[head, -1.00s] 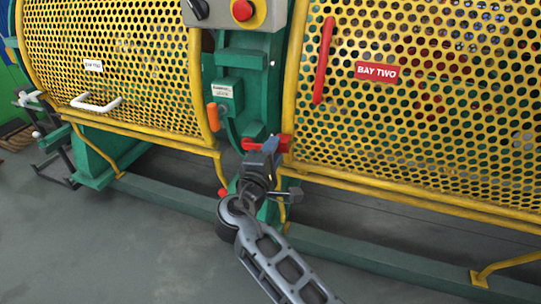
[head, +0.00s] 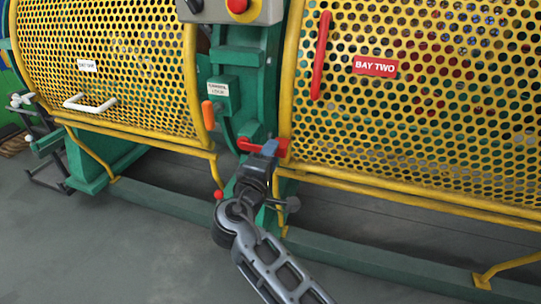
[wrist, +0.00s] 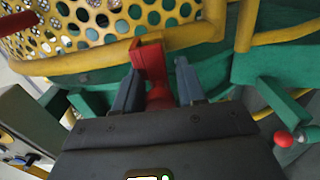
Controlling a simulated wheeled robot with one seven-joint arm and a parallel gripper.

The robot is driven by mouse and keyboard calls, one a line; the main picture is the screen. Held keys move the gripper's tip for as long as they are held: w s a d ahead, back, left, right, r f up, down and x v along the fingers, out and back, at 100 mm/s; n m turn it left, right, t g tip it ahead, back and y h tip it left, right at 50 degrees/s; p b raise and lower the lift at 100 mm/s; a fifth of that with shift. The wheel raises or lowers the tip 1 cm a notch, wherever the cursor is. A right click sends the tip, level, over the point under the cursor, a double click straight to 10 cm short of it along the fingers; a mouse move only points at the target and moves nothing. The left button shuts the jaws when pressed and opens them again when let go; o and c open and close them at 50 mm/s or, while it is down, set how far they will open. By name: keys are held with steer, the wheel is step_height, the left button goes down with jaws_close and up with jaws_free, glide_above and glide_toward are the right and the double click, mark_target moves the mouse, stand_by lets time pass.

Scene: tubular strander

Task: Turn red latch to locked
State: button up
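The red latch (head: 246,144) is a short bar lying roughly level on the green post between the two yellow mesh guards. My gripper (head: 270,148) is at the right part of this bar in the head view and hides some of it. In the wrist view the red latch (wrist: 149,58) stands between the two blue-grey fingers of my gripper (wrist: 158,82). The fingers are apart, with a visible gap between the latch and the right finger. Whether the left finger touches the latch, I cannot tell.
A red handle (head: 321,55) and a BAY TWO sign (head: 375,66) are on the right guard. An orange handle (head: 208,115) is left of the post. A red ball knob (head: 218,195) sits below the latch. Yellow rails (head: 400,190) run close by. Floor in front is clear.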

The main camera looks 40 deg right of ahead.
steer(key=shift+o, duration=1.3)
steer(key=p+v, duration=0.1)
steer(key=v, duration=0.6)
steer(key=shift+s+a, duration=0.25)
steer(key=shift+a, duration=0.05)
